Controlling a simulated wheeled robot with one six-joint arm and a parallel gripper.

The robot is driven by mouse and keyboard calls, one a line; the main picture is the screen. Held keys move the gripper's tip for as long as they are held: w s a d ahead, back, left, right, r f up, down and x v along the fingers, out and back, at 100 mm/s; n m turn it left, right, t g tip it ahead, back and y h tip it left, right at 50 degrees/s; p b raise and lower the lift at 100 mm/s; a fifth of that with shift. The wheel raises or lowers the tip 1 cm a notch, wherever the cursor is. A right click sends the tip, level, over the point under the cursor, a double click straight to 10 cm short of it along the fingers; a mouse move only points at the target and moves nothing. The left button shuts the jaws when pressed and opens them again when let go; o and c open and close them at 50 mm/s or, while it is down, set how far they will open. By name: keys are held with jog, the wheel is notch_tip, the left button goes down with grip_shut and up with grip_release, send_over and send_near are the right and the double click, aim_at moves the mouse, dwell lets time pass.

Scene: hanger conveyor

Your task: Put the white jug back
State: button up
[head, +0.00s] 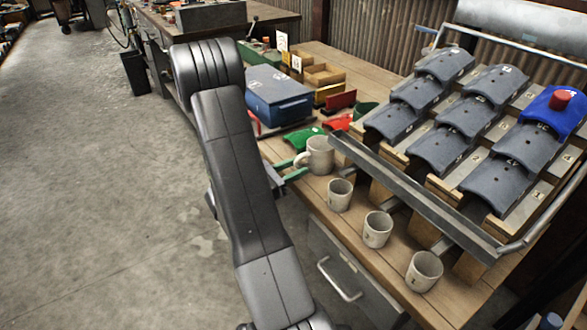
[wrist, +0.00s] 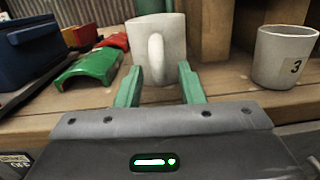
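The white jug (head: 320,154) stands upright on the wooden bench near its front edge, its handle turned toward my gripper. My gripper (head: 294,168) is at the jug's handle side. In the wrist view its green fingers (wrist: 160,84) are spread apart, one on each side of the handle, with gaps visible between handle and fingers. The gripper is open. I cannot tell whether a fingertip touches the jug's body.
Three cups (head: 377,230) stand along the front edge; one marked 3 (wrist: 285,56) is right of the jug. A sloped rack (head: 410,195) with grey curved pieces and a blue one fills the right. A blue box (head: 279,96) and green piece (head: 303,138) lie behind left.

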jog(key=shift+r, duration=0.25)
jog(key=v, duration=1.2)
jog(key=shift+f, duration=0.15)
jog(key=shift+c, duration=0.3)
dwell(0.8)
